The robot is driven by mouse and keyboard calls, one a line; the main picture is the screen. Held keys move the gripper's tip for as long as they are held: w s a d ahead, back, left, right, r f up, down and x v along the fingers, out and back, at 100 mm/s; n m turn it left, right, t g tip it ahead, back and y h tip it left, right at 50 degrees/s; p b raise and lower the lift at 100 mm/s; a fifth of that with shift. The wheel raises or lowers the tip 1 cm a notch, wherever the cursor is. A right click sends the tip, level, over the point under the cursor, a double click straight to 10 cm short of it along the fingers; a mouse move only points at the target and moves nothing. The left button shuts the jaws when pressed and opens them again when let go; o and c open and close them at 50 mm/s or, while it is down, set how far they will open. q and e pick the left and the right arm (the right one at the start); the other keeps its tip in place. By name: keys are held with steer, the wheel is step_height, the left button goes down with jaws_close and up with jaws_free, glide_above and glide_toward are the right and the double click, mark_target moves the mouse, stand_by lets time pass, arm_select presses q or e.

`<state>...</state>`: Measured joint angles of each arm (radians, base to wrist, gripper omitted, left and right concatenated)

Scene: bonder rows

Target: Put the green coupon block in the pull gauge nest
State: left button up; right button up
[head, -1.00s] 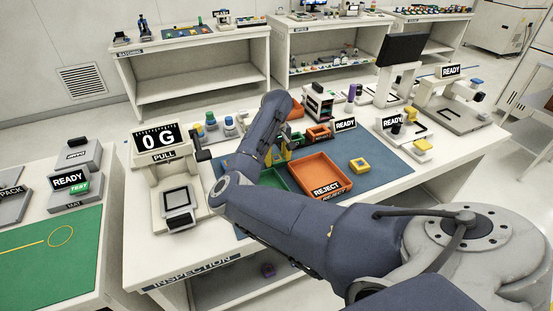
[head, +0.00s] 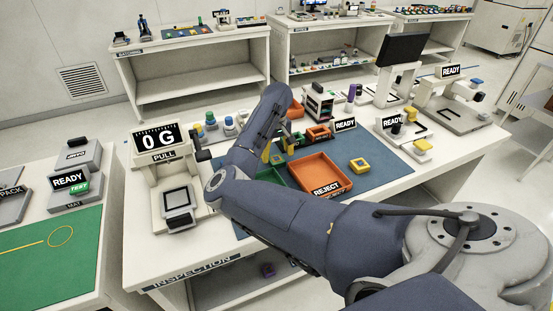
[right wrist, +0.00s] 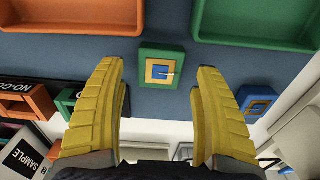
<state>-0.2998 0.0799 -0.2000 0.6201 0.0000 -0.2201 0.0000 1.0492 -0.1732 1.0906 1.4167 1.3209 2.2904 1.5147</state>
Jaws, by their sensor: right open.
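A green coupon block (right wrist: 162,68) with a yellow and blue square on its top lies on the blue mat in the right wrist view, between the lines of my fingers. My right gripper (right wrist: 160,72) is open and empty above it. In the head view my right gripper (head: 278,151) is over the mat, partly hidden by my arm, and the block there is mostly hidden. The pull gauge (head: 157,155) stands at the left of the inspection bench, its square nest (head: 178,198) at the front and looking empty. My left gripper is out of view.
An orange reject tray (head: 316,172) and a green tray (right wrist: 262,38) lie near the gripper. An orange no-go gauge (right wrist: 38,100) is at the left.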

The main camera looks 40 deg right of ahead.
mark_target(277, 159)
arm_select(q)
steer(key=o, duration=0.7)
arm_select(e)
step_height(277, 159, up, 10)
steer(key=shift+f, duration=0.15)
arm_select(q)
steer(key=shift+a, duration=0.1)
